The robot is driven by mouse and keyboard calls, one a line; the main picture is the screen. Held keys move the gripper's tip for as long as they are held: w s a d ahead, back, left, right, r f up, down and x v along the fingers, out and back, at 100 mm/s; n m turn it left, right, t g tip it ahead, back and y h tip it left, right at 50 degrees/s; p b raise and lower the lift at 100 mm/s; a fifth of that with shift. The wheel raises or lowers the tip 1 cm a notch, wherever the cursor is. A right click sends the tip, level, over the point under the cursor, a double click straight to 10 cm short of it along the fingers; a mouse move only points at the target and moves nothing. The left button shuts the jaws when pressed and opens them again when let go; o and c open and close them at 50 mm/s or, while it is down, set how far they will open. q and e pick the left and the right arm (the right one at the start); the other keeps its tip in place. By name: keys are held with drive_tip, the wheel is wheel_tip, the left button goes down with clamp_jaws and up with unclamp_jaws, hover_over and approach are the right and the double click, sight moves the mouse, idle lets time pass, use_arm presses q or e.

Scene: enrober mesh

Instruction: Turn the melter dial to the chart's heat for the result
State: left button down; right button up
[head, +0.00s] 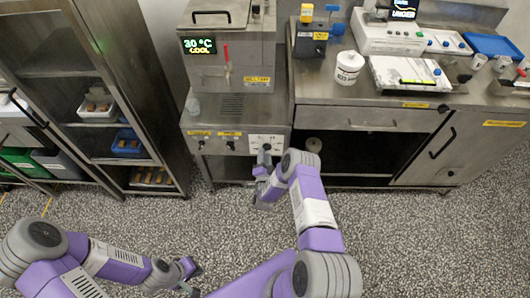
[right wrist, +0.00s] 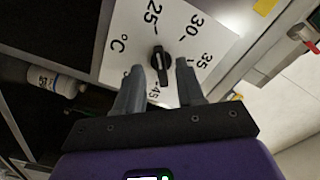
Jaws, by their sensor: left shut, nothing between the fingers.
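The melter (head: 232,50) shows "30 °C" and "COOL" on its display (head: 200,46). Its black dial (right wrist: 161,66) sits on a white scale plate (right wrist: 200,30) printed with 25, 30, 35 and 45 and a °C sign. The dial's long axis runs nearly up and down in the right wrist view; its pointing end is unclear. My right gripper (right wrist: 160,70) is open, its fingertips on either side of the dial with gaps showing. In the head view my right gripper (head: 264,162) is at the dial panel. My left gripper (head: 192,277) is shut and empty, low over the floor.
A screen (head: 403,10) at the back right seems to read "UNDER" plus more. A white labelled tub (head: 347,68) and an instrument (head: 405,40) stand on the steel counter (head: 325,88). A shelf rack (head: 110,100) stands left. The floor in front is clear.

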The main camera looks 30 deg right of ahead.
drive_tip(key=p+v, duration=0.1)
drive_tip(key=v, duration=0.4)
drive_tip(key=shift+s, duration=0.2)
drive_tip(key=s+a+n+g+y+p, duration=0.1)
drive_tip(key=s+a+n+g+y, duration=0.35)
drive_tip(key=a+n+y, duration=0.55)
drive_tip(key=s+a+r+n+g+y, duration=0.1)
drive_tip(key=s+a+g, duration=0.2)
drive_tip(key=s, duration=0.3)
drive_tip(key=s+a+r+n+g+y, duration=0.1)
drive_tip(key=s+a+r+n+g, duration=0.1)
drive_tip(key=s, duration=0.5)
drive_tip(key=s+a+r+n+g+y+p, duration=0.1)
drive_tip(key=s+a+r+g, duration=0.1)
drive_tip(key=s+a+g, duration=0.3)
drive_tip(key=shift+s+a+n+y, duration=0.3)
drive_tip(key=shift+s+a+y, duration=0.15)
drive_tip(key=shift+s, duration=0.5)
drive_tip(key=shift+r, duration=0.15)
